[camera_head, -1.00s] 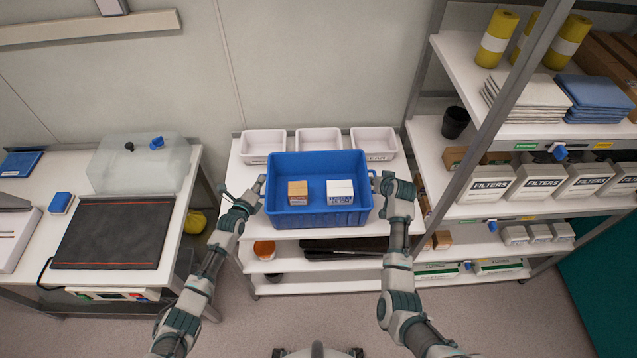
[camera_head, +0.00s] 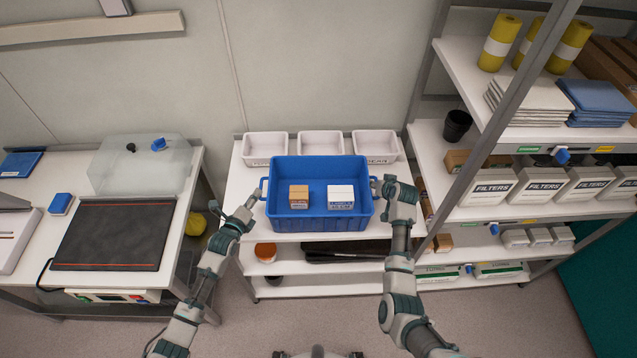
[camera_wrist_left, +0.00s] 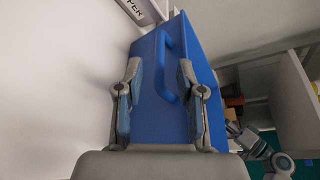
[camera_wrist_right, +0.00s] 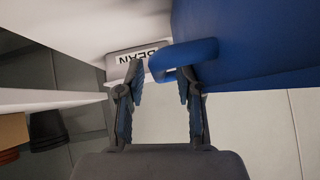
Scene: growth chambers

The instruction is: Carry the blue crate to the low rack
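The blue crate (camera_head: 320,225) sits upright on the top shelf of the low rack (camera_head: 240,185), in front of several white bins. It holds a brown box (camera_head: 299,196) and a white box (camera_head: 341,196). My left gripper (camera_head: 252,199) is open and empty, just left of the crate. In the left wrist view the crate's handle (camera_wrist_left: 168,70) lies ahead of the parted fingers (camera_wrist_left: 158,85). My right gripper (camera_head: 379,188) is at the crate's right side. In the right wrist view its fingers (camera_wrist_right: 160,80) are apart, with the other handle (camera_wrist_right: 183,57) just beyond the tips.
White bins (camera_head: 321,144) line the shelf behind the crate. A tall shelving unit (camera_head: 470,180) with filter boxes stands close on the right. A bench with a dark mat (camera_head: 113,235) is on the left. Floor in front of the rack is clear.

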